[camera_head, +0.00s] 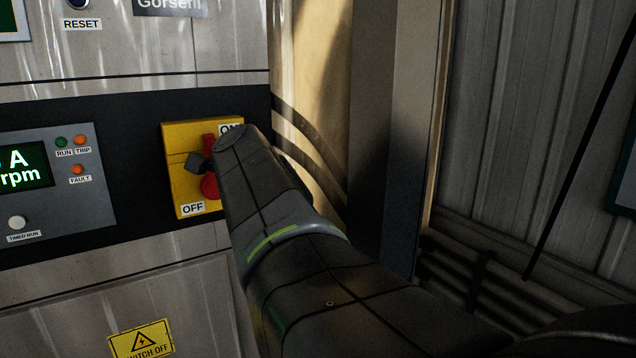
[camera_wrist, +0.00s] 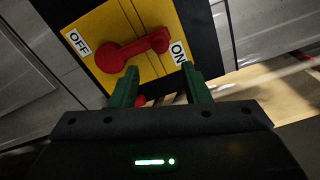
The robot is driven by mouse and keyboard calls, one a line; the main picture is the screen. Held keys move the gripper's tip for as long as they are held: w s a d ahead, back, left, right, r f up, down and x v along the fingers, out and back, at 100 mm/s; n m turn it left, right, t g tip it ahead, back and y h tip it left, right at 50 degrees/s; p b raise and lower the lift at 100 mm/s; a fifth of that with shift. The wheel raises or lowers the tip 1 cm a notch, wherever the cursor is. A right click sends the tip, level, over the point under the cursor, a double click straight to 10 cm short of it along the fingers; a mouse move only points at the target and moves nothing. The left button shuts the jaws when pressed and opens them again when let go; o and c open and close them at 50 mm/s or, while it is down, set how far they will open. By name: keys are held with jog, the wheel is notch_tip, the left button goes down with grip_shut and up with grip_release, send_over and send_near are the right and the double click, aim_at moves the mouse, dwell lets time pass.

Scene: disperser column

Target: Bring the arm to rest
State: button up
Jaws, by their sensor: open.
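A yellow switch box (camera_head: 180,185) with a red rotary handle (camera_head: 209,187) is on the machine's front panel, left of my arm in the head view. Labels read ON at its top and OFF at its bottom. The handle's lever points up towards ON. In the wrist view the yellow box (camera_wrist: 140,75) and red handle (camera_wrist: 125,53) lie just ahead of my gripper (camera_wrist: 160,68). Its two green fingers stand apart with nothing seen held between them. Whether a finger touches the box I cannot tell. In the head view my arm hides part of the box's right side.
A control panel (camera_head: 90,195) with a display and lamps is left of the switch box. A yellow warning sign (camera_head: 142,340) is below. A grey post (camera_head: 385,130) and corrugated wall (camera_head: 510,130) stand to the right, with pipes (camera_head: 465,275) low down.

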aim_at(212, 146)
jog(key=x, duration=0.9)
jog(key=shift+a+r, duration=0.1)
jog(key=shift+a, duration=0.4)
jog(key=s+a+f+n+p, duration=0.5)
jog(key=a+f+n, duration=0.3)
jog(key=n, duration=0.9)
jog(key=shift+s+a+f+p, duration=0.25)
jog(key=shift+a+f+p, duration=0.1)
jog(key=shift+f+p, duration=0.6)
jog(key=shift+d, duration=0.1)
